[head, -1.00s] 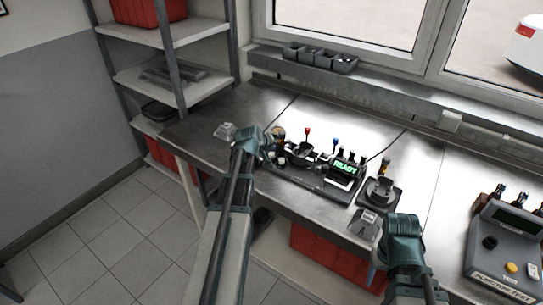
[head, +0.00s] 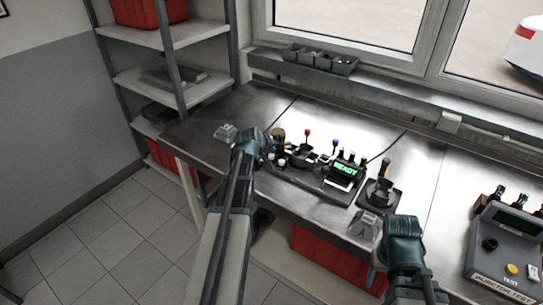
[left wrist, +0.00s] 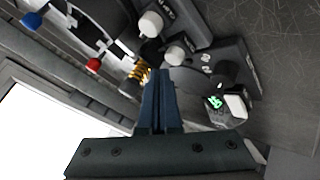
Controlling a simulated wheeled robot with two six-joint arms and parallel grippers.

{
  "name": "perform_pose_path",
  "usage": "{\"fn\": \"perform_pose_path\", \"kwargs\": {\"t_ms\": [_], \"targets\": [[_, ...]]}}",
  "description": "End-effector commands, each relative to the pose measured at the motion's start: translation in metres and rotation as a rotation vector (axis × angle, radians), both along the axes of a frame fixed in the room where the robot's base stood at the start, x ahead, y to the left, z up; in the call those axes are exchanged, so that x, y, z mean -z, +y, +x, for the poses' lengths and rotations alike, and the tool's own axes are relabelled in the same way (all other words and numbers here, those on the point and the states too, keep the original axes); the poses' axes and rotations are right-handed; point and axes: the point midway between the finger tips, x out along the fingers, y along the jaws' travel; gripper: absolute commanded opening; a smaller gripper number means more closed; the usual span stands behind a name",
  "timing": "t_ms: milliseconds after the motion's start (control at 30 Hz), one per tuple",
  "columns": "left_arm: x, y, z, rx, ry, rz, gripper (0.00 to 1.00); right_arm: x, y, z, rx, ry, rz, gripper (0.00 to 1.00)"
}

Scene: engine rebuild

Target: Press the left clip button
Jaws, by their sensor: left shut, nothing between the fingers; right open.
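The dark test fixture (head: 318,184) sits on the metal bench, with a green READY display (head: 345,169). White-capped buttons stand at its left end, one of them clear in the head view (head: 282,162). The left wrist view shows white caps close up: one near the top (left wrist: 151,24), one by the fingertips (left wrist: 175,55) and one at right (left wrist: 235,105). I cannot tell which is the left clip button. My left gripper (left wrist: 158,75) is shut and empty, its tips close to the middle cap; contact is unclear. My right gripper (head: 388,222) is open, near the bench's front edge.
Red and blue knobs (head: 307,133) rise from the fixture. A stand with an upright part (head: 380,192) is to its right. A grey injector tester (head: 505,250) stands at far right. Shelving (head: 165,80) is at left. The bench behind the fixture is clear.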

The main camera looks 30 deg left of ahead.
Motion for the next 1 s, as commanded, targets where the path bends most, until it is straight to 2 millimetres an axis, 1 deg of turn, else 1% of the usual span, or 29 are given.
{"fn": "perform_pose_path", "kwargs": {"t_ms": [667, 1000], "targets": [[0.0002, 0.0000, 0.0000, 0.000, 0.000, 0.000, 0.00, 0.0001, 0.0000, 0.0000, 0.000, 0.000, 0.000, 0.60], [0.0093, 0.0000, 0.0000, 0.000, 0.000, 0.000, 0.00, 0.0093, 0.0000, 0.0000, 0.000, 0.000, 0.000, 0.60]]}}
